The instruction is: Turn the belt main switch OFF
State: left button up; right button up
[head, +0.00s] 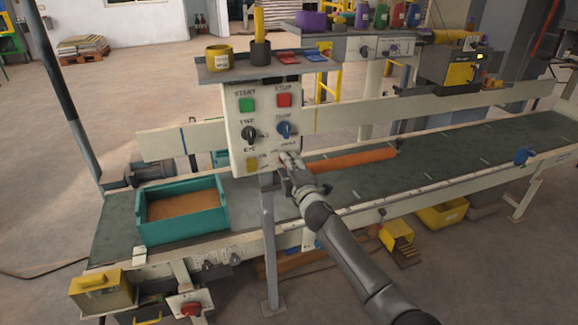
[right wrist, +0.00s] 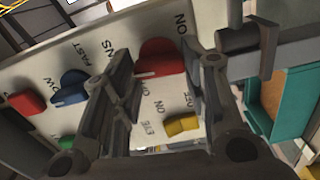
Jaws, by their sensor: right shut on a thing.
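The cream control panel (head: 265,110) stands on a post beside the belt, with green START and red STOP buttons on top. A red rotary switch (right wrist: 160,52), which looks like the belt main switch, sits at the panel's lower right, with an ON label near it. My right gripper (head: 288,163) is at that corner, its fingers shut on the red switch, one on each side in the right wrist view (right wrist: 158,80). The fingers hide part of the switch and its lettering, so I cannot tell its setting. My left gripper is not in view.
A blue knob (right wrist: 70,88) and a yellow button (right wrist: 182,126) are close to my fingers. A black knob (head: 248,133) is further left. A teal box (head: 153,233) of brown material and an orange roll (head: 355,159) lie on the belt (head: 450,150).

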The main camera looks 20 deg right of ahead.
jog(key=shift+f+n, duration=0.1)
jog(key=shift+n, duration=0.5)
jog(key=o, duration=1)
jog(key=shift+s, duration=0.1)
jog(key=s, duration=1.2)
jog(key=shift+d, duration=0.2)
